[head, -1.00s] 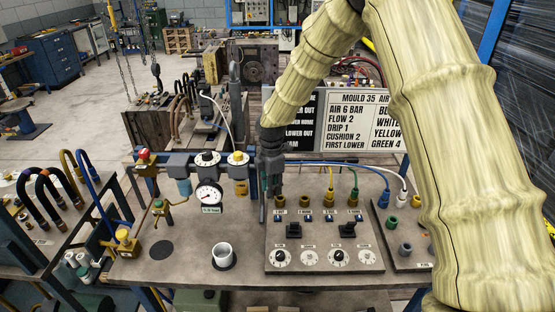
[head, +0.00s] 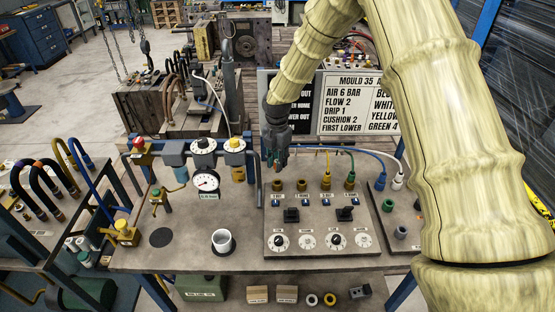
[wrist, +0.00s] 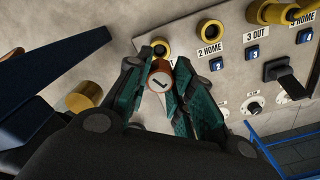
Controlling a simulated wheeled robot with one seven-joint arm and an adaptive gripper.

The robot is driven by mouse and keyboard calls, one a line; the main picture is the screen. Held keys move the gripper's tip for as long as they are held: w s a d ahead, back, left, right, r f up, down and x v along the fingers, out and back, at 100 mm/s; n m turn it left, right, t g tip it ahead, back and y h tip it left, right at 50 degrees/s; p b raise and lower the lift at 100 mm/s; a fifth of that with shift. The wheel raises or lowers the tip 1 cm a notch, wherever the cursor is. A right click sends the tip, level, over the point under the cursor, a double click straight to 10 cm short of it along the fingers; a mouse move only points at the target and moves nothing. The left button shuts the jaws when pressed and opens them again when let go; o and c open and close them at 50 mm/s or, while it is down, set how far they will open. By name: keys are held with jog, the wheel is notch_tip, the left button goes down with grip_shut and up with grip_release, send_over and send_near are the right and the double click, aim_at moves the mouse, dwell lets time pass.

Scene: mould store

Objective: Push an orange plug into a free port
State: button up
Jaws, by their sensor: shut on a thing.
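My gripper (head: 277,160) is over the back left of the grey valve panel (head: 295,252), above the leftmost brass port (head: 277,186). In the wrist view its teal fingers (wrist: 160,92) are shut on an orange-brown plug (wrist: 160,79), whose pale end carries a dark mark. A brass port (wrist: 158,45) shows just beyond the plug; I cannot tell whether they touch. The second port (head: 302,185), labelled 2 HOME, looks empty and also shows in the wrist view (wrist: 210,57). The third port holds a yellow-hosed plug (head: 326,180), the fourth a green-hosed one (head: 350,180).
Black levers (head: 291,214) and white dials stand on the panel in front of the ports. A lettered board (head: 350,100) rises behind. The bench's left front is mostly clear.

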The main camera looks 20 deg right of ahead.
jog(key=shift+f+b, duration=0.8)
jog(key=shift+f, duration=1.45)
jog(key=shift+f, duration=1.25)
grip_shut()
dwell(1.4)
jog(key=o, duration=1)
grip_release()
jog(key=o, duration=0.4)
jog(key=shift+r, duration=0.1)
jog(key=shift+r+p, duration=2.1)
jog(key=shift+r, duration=1.6)
